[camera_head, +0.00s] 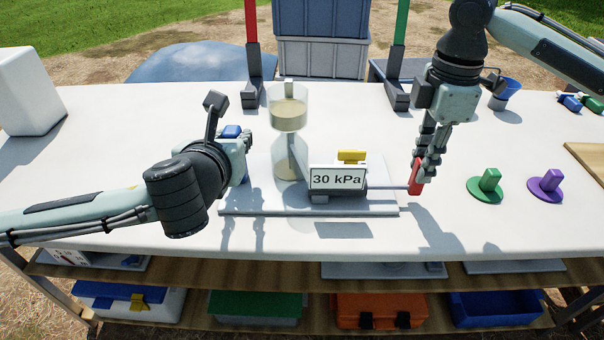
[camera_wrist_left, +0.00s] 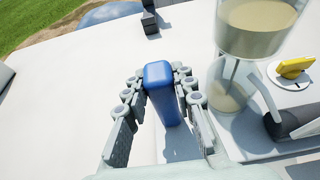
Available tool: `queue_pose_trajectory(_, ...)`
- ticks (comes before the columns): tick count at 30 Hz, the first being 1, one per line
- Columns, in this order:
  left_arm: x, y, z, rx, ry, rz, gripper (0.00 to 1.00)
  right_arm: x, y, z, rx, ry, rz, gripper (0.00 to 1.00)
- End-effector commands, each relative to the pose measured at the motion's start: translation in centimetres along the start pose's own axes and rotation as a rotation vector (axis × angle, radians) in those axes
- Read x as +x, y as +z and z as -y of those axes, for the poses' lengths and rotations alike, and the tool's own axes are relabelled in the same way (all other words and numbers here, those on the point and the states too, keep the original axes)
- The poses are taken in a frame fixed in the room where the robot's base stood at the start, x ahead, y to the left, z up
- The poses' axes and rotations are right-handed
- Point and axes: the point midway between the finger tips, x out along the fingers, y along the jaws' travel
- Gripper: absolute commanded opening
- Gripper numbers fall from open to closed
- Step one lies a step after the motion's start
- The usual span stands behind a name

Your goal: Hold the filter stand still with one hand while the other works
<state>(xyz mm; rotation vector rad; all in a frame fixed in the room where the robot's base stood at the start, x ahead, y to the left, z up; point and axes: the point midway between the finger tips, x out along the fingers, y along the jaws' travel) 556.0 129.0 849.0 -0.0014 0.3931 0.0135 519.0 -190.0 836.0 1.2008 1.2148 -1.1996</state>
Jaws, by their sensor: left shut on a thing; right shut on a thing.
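The filter stand has a flat grey base plate (camera_head: 380,208). A clear funnel (camera_head: 288,112) with cloudy beige liquid stands above a clear flask on it. A gauge (camera_head: 338,179) reads 30 kPa, with a yellow knob (camera_head: 351,156) behind it. My left gripper (camera_wrist_left: 160,95) is shut around an upright blue handle (camera_wrist_left: 160,75) at the stand's left side, left of the flask. My right gripper (camera_head: 424,168) is shut on the red handle (camera_head: 415,178), at the end of a rod right of the gauge. The fingers hide part of the red handle.
A green disc with a grip (camera_head: 485,187) and a purple one (camera_head: 546,186) lie to the right. A white box (camera_head: 28,92) stands far left. Red (camera_head: 252,40) and green (camera_head: 400,40) posts rise at the back edge.

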Motion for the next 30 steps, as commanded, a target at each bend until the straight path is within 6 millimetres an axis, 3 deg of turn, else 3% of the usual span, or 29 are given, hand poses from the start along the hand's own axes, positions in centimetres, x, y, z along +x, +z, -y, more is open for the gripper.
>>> queue_pose_trajectory(5, 0.1, 0.0, -0.1, 0.0, 0.005, 0.001, 0.0, 0.1, -0.2, 0.1, -0.002, -0.002, 0.002, 0.0)
queue_pose_trajectory(24, 0.0, 0.0, 0.1, -0.001, -0.003, 0.001, 0.0, 0.0, -5.5, 0.0, -0.005, -0.001, -0.003, 0.0)
queue_pose_trajectory(30, -0.1, 0.0, 0.2, -0.001, -0.005, 0.0, 0.0, 0.0, -6.2, 0.0, -0.002, -0.001, -0.003, 0.0)
